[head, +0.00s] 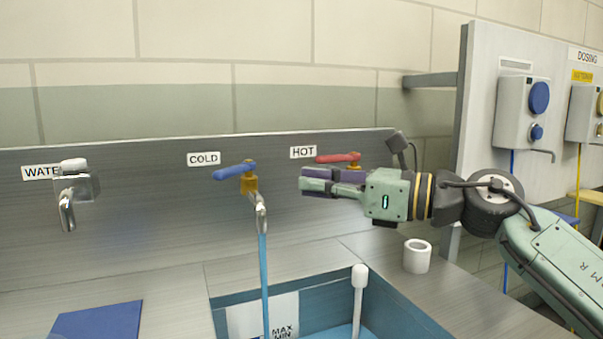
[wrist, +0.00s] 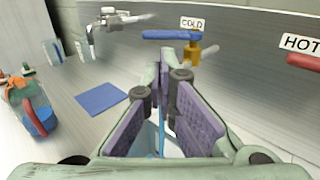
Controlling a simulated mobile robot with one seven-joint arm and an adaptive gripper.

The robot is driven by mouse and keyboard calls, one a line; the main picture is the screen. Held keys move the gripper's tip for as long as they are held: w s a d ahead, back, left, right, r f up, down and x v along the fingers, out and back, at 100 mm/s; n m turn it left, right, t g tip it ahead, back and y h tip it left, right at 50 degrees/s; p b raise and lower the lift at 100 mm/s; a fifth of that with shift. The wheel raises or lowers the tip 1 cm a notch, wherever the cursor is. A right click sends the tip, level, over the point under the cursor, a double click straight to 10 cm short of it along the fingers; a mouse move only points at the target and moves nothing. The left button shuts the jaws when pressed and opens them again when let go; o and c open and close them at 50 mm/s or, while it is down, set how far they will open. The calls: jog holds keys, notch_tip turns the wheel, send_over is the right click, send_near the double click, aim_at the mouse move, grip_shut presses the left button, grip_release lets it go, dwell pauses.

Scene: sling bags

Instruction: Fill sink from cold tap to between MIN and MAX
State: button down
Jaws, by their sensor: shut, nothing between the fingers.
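The cold tap has a blue lever (head: 234,171) on a brass valve, under the COLD label (head: 204,159). Its lever points left, and a blue stream of water (head: 264,280) runs from its spout (head: 260,212) into the sink (head: 400,310). Blue water shows low in the sink. A white plate with MAX and MIN marks (head: 283,325) is on the sink wall; the level against the marks is cut off by the frame. My gripper (head: 303,185) is shut and empty, right of the cold tap. The blue lever also shows ahead of the fingers in the wrist view (wrist: 172,34).
The red hot lever (head: 338,157) is just above and behind my gripper. A white-topped rod (head: 359,285) stands in the sink. A white cup-like ring (head: 417,256) sits on the right counter.

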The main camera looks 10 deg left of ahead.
aim_at(230, 175)
jog(key=p+x, duration=0.3)
jog(key=x, duration=0.8)
jog(key=shift+a+r, duration=0.2)
jog(key=shift+w+a, duration=0.15)
jog(key=shift+a, duration=0.4)
jog(key=shift+f, duration=0.1)
jog(key=shift+s+a+f+b, duration=0.25)
jog(key=shift+a+b, duration=0.45)
jog(key=shift+b, duration=0.5)
jog(key=shift+a, duration=0.3)
jog(key=shift+a+r, duration=0.2)
jog(key=shift+r, duration=0.05)
